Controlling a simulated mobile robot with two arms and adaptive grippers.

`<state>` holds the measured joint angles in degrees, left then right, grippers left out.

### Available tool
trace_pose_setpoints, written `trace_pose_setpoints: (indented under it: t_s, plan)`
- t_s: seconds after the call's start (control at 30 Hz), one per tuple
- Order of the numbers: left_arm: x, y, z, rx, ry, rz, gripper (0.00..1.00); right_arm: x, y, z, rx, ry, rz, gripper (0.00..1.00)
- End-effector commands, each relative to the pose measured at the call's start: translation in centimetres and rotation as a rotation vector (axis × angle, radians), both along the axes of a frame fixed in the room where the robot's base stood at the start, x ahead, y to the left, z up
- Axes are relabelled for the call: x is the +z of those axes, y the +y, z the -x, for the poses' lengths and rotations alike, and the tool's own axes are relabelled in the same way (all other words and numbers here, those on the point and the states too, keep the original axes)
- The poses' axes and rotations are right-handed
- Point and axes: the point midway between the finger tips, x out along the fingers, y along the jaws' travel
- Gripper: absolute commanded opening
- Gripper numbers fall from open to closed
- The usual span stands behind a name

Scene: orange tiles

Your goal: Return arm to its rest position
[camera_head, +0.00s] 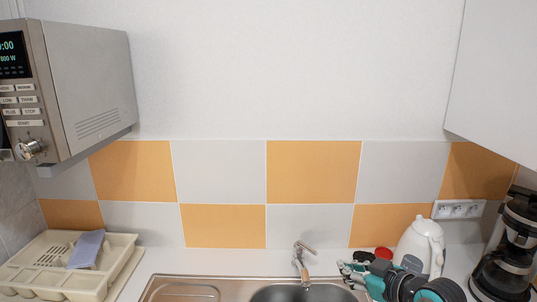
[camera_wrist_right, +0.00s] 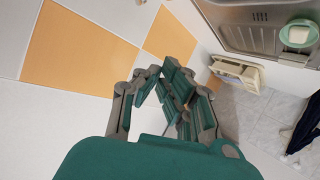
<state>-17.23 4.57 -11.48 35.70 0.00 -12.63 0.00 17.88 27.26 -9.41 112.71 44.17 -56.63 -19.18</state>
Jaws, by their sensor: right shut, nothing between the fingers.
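My right gripper (camera_head: 350,271) shows at the lower right of the head view, teal and grey, with its fingers pointing left over the right side of the sink. It is shut and empty. In the right wrist view its fingers (camera_wrist_right: 164,88) come together with nothing between them. My right arm comes in from the bottom right, in front of the white kettle. My left arm and gripper are not in view.
The white kettle (camera_head: 421,243) and black coffee maker (camera_head: 507,250) stand close to the right arm. A faucet (camera_head: 303,262) rises behind the sink (camera_head: 228,283). A beige dish rack (camera_head: 85,281) sits left. A microwave (camera_head: 90,80) hangs upper left.

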Motion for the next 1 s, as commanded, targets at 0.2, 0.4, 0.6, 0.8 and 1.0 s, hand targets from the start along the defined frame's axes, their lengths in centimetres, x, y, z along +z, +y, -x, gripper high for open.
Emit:
trace_pose_setpoints:
  t_s: [0.2, 0.4, 0.6, 0.8, 1.0]
  plan:
    - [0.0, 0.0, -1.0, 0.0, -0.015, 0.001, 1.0, -4.4, 0.9, 3.1, -0.019, 0.1, 0.025, 0.0]
    - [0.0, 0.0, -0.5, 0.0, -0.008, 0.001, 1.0, -10.0, 1.7, 8.5, -0.068, 0.249, 0.059, 0.0]
    - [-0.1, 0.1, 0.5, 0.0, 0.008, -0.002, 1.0, -15.9, 1.5, 16.9, -0.177, 0.459, 0.106, 0.0]
    - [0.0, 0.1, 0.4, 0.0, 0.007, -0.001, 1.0, -18.8, 0.3, 23.9, -0.298, 0.624, 0.144, 0.0]
    - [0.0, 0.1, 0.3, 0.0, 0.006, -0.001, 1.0, -20.0, -0.9, 29.5, -0.406, 0.749, 0.175, 0.0]
